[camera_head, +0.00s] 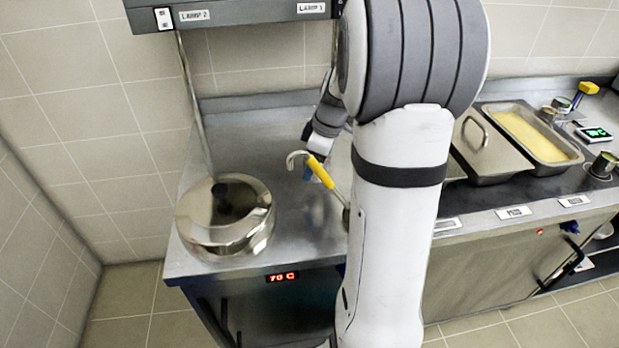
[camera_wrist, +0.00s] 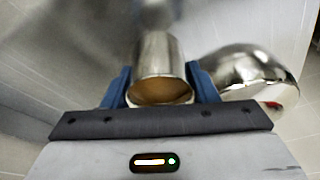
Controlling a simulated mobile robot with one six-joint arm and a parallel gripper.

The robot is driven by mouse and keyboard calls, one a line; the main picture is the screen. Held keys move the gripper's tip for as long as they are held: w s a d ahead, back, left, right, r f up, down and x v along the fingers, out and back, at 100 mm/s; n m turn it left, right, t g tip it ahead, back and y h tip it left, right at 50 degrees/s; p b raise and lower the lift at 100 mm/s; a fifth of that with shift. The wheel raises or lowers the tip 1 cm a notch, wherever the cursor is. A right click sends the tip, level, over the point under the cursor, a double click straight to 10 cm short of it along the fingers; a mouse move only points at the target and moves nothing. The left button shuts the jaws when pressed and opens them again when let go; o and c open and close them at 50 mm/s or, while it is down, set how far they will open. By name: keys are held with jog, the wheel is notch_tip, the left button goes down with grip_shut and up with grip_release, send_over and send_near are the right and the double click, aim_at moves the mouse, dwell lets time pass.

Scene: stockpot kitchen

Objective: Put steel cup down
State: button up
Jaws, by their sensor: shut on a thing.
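The steel cup (camera_wrist: 159,55) is between the two blue fingers of my gripper (camera_wrist: 160,85) in the wrist view. The fingers are shut on its sides. Its round end facing the camera looks brownish-gold; I cannot tell if that is contents or a reflection. In the head view my gripper (camera_head: 312,172) is low over the steel counter (camera_head: 285,235), partly behind the arm and a ladle. The cup cannot be made out there. Whether the cup touches the counter cannot be told.
A lidded steel stockpot (camera_head: 225,235) stands left of my gripper; it also shows in the wrist view (camera_wrist: 245,75). A ladle with a yellow handle (camera_head: 321,172) is close by my gripper. Food pans (camera_head: 530,135) sit at right. Counter between pot and ladle is clear.

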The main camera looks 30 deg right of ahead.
jog(key=shift+f, duration=1.9)
jog(key=shift+f, duration=0.2)
jog(key=o, duration=1.1)
jog(key=shift+r, duration=0.2)
jog(key=v, duration=1.2)
